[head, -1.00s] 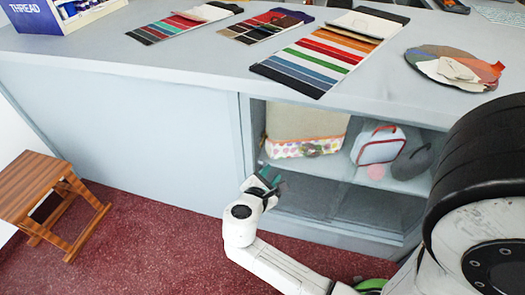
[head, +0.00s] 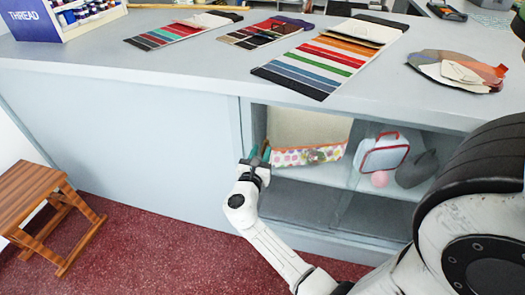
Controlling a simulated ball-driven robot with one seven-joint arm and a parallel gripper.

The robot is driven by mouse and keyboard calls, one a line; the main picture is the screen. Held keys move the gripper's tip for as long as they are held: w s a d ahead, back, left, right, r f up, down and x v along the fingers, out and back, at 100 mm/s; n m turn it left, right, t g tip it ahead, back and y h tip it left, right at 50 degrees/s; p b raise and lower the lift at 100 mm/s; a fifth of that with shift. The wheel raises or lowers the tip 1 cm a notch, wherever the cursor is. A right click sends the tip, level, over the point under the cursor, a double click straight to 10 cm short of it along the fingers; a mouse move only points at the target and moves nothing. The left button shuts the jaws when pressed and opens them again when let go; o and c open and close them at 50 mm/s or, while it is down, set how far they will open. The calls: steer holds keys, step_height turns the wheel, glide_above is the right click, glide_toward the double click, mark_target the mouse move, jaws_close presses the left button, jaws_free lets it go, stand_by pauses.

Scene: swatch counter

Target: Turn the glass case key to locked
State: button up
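The glass case (head: 300,190) is the shelved section in the front of the grey counter, right of a plain panel.
Inside the case are a patterned box (head: 305,154), a white and red bag (head: 384,152), a pink ball (head: 380,178) and a dark grey item (head: 416,169). Swatch cards (head: 325,57) lie on the counter (head: 200,70). A wooden stool (head: 40,215) stands left on the red floor.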

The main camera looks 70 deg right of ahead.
steer(key=shift+d, duration=0.9)
jaws_close()
